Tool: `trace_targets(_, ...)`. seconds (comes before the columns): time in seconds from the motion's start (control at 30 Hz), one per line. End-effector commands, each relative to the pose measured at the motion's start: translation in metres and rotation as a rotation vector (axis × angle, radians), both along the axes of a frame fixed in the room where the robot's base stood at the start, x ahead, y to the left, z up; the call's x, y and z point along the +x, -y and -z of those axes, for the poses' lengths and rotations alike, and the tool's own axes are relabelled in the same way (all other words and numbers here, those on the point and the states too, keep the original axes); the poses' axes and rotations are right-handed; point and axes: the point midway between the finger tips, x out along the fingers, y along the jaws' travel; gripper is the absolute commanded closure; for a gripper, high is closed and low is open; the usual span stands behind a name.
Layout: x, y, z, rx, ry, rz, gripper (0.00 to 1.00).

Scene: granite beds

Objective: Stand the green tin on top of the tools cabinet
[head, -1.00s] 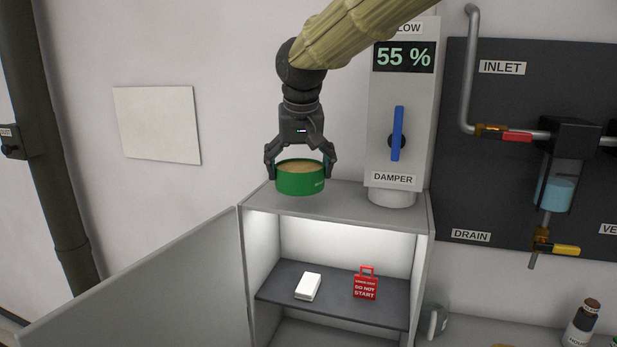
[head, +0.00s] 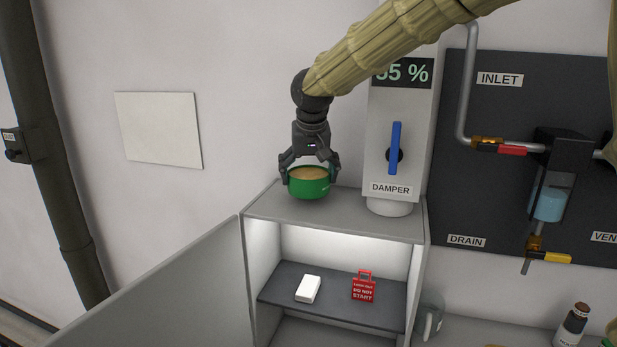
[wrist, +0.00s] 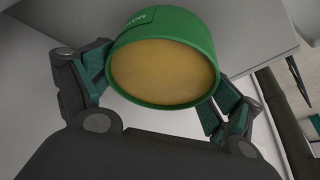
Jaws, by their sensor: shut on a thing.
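The green tin (head: 309,188) is a short round tin with a tan top. It is upright, at the top of the tools cabinet (head: 350,222), toward the back. I cannot tell whether its base touches the cabinet top. My gripper (head: 310,178) comes from above and is shut on the tin, one finger on each side. In the wrist view the tin (wrist: 165,62) sits between both fingers, its tan face toward the camera. The cabinet's door hangs open to the left.
The damper column (head: 393,160) with its blue handle stands right of the tin. Inside the cabinet, a shelf holds a white box (head: 308,289) and a red lockout tag (head: 364,287). The cabinet top in front of the tin is clear. A grey mug (head: 430,318) stands at right.

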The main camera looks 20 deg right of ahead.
Motion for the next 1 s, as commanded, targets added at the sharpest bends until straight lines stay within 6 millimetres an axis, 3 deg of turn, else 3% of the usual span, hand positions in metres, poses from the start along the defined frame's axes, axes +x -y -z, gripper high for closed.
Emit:
trace_targets(0.2,0.000,0.000,0.018,0.000,-0.001,0.000,0.39)
trace_targets(0.57,0.000,0.000,0.023,0.000,0.000,0.000,0.39)
trace_targets(0.6,0.000,0.000,0.023,0.000,0.000,0.000,0.07)
trace_targets(0.63,0.000,0.000,0.023,0.000,0.000,0.000,0.02)
trace_targets(1.0,0.000,0.000,0.022,0.000,0.000,0.000,0.00)
